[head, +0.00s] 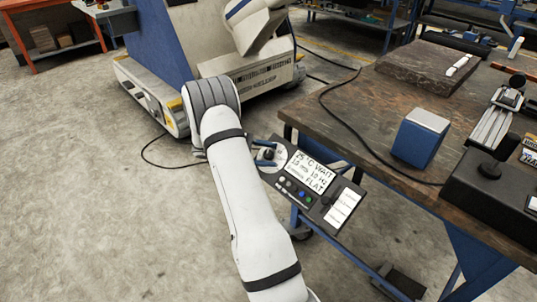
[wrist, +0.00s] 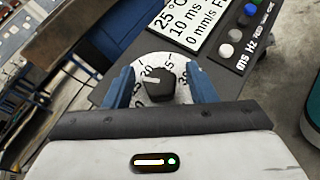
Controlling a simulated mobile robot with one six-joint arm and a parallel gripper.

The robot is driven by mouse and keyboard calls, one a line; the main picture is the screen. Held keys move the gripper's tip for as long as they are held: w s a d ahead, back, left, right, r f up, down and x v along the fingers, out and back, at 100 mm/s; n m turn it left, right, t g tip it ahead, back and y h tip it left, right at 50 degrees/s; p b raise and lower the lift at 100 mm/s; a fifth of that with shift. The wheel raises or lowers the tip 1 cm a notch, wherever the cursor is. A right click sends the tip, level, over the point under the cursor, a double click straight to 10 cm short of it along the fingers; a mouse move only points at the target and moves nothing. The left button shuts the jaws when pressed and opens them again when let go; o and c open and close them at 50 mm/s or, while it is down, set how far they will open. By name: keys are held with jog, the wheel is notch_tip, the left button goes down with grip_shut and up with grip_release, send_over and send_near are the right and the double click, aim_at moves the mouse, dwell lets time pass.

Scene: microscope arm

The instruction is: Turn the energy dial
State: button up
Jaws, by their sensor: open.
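The energy dial (wrist: 160,86) is a black knob with a pale pointer line on a white numbered disc. It sits on a dark control panel (head: 325,213), where the dial (head: 268,154) also shows just beyond my arm. My gripper (wrist: 161,84) is open, with one blue finger on each side of the knob. Gaps show between the fingers and the knob, over the white scale. I cannot tell how deep the fingertips reach. In the head view my wrist covers part of the panel's left end.
The panel has a display (head: 312,175) and a row of coloured buttons (head: 292,190). It hangs at the edge of a workbench (head: 345,125) with a blue box (head: 421,138) on it. A large white and blue machine (head: 265,78) stands behind. Open floor lies to the left.

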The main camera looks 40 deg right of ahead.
jog(key=v, duration=0.7)
jog(key=shift+a+p, duration=0.2)
jog(key=shift+p, duration=0.2)
jog(key=shift+w+r, duration=0.1)
jog(key=shift+w, duration=0.05)
jog(key=s+a+r+m+t+y+p, duration=0.1)
jog(key=s+a+r+t+y+p, duration=0.25)
jog(key=r, duration=0.55)
jog(key=s+a+r+m+t+y+p, duration=0.1)
jog(key=s+a+r+y+p, duration=0.25)
jog(key=s+a+r, duration=0.4)
jog(key=s+a+r+m+t+y+p, duration=0.3)
jog(key=s+a+r+t+y+p, duration=0.2)
jog(key=s+a+r+p, duration=0.5)
jog(key=shift+s+a+r+t+y, duration=0.4)
jog(key=shift+s+a+r+t, duration=1.1)
jog(key=shift+r, duration=0.8)
jog(key=shift+s+a, duration=0.1)
jog(key=shift+a, duration=0.1)
